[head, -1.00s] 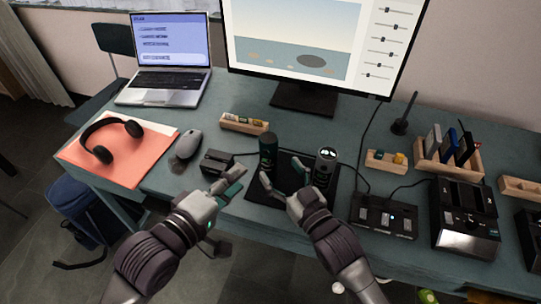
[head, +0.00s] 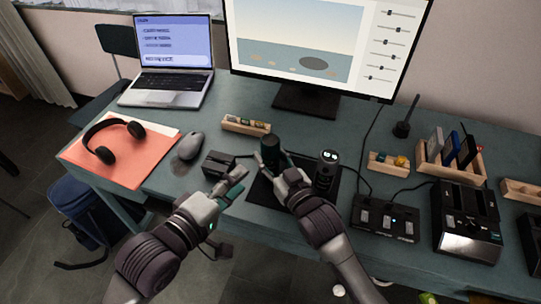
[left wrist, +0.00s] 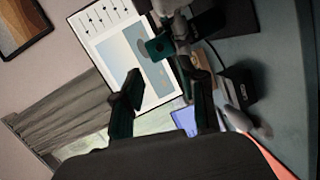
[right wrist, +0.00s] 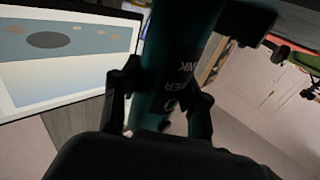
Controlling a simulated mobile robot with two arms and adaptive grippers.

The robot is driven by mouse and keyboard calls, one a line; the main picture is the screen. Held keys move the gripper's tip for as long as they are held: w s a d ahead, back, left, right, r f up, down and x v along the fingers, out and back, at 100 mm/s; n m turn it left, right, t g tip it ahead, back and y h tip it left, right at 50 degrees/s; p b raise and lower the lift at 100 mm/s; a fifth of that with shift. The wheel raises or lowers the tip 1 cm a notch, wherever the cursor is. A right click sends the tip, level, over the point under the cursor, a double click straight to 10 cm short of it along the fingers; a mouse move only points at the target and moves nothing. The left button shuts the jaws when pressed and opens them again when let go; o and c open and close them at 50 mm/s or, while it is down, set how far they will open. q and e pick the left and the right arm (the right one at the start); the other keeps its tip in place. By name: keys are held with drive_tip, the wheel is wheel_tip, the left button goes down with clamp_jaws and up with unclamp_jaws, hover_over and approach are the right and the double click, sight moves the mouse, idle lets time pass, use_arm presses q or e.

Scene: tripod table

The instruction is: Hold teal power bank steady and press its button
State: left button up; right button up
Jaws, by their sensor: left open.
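The teal power bank (head: 269,150) stands upright at the back of a dark mat (head: 262,192). In the right wrist view its printed body (right wrist: 178,60) lies between the two fingers. My right gripper (head: 283,170) is at the power bank with a finger on either side; whether both fingers press on it is unclear. Its lower part is partly hidden in the head view. My left gripper (head: 229,182) is open and empty, left of the mat. In the left wrist view, a teal end with a dark round spot (left wrist: 160,46) shows beyond the fingers, probably the power bank's top.
A dark cylinder with two lights (head: 327,168) stands close right of my right gripper. A black box (head: 217,162) sits behind my left gripper. A wooden holder (head: 245,125) and the monitor stand (head: 305,99) are behind. A dark hub (head: 385,215) lies right.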

clamp_jaws()
use_arm(q)
clamp_jaws()
idle(1.0)
